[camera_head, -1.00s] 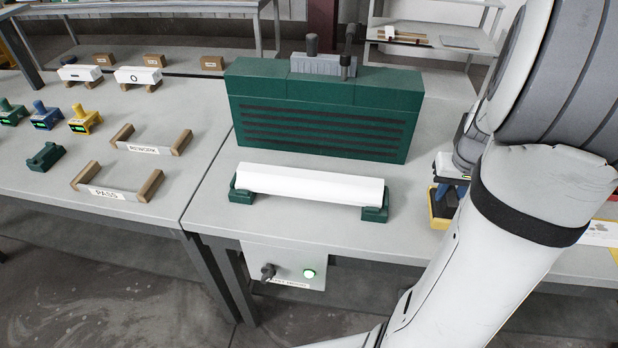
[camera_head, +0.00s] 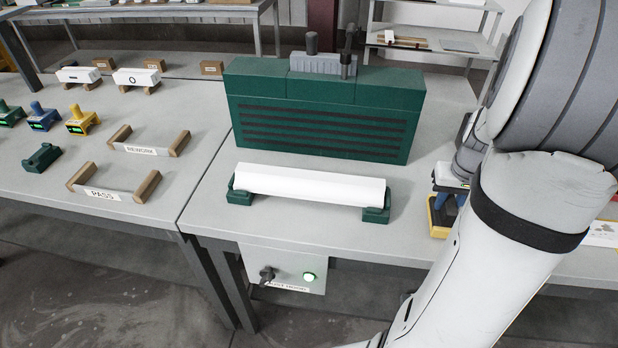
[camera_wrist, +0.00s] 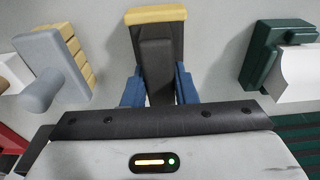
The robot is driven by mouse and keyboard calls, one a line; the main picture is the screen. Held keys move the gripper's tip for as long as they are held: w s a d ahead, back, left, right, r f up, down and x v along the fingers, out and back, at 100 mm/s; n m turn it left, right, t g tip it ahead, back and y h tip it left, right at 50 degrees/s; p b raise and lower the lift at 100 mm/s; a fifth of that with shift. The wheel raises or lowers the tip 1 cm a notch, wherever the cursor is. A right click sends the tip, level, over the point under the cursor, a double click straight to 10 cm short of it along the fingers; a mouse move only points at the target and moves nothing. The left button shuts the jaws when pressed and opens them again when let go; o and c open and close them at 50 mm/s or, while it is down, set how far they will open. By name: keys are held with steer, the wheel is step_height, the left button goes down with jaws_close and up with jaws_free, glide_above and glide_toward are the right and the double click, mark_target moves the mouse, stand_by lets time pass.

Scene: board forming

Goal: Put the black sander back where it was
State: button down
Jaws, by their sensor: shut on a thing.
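The black sander (camera_wrist: 157,70) has a dark body and a yellow end piece, seen in the middle of the wrist view. My gripper (camera_wrist: 159,90) is shut on it, one blue finger on each side. In the head view my gripper (camera_head: 452,198) is at the right, near the table's front edge, partly hidden by my arm. The yellow and black lower part of the sander (camera_head: 439,222) shows below the fingers. I cannot tell whether it touches the table.
A white bar (camera_head: 305,186) lies on two green supports left of the gripper. A green slotted machine (camera_head: 318,125) stands behind. In the wrist view, a grey-knobbed block with yellow layers (camera_wrist: 78,62) is left of the sander and a green support (camera_wrist: 265,55) right.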

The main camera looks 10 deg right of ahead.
steer(key=shift+f, duration=0.4)
stand_by(0.3)
steer(key=c, duration=0.8)
jaws_free()
steer(key=shift+o, duration=0.2)
steer(key=r, duration=0.5)
steer(key=s+r, duration=0.1)
steer(key=r, duration=0.1)
steer(key=shift+a+r, duration=0.15)
steer(key=shift+r, duration=0.25)
steer(key=s+a+n, duration=0.2)
steer(key=s+a, duration=0.1)
steer(key=a, duration=0.9)
steer(key=s+a+n+t, duration=0.1)
steer(key=s+a+n, duration=0.1)
steer(key=a, duration=1.1)
steer(key=shift+s+r+y, duration=0.15)
steer(key=shift+s+y, duration=0.15)
steer(key=shift+s, duration=0.1)
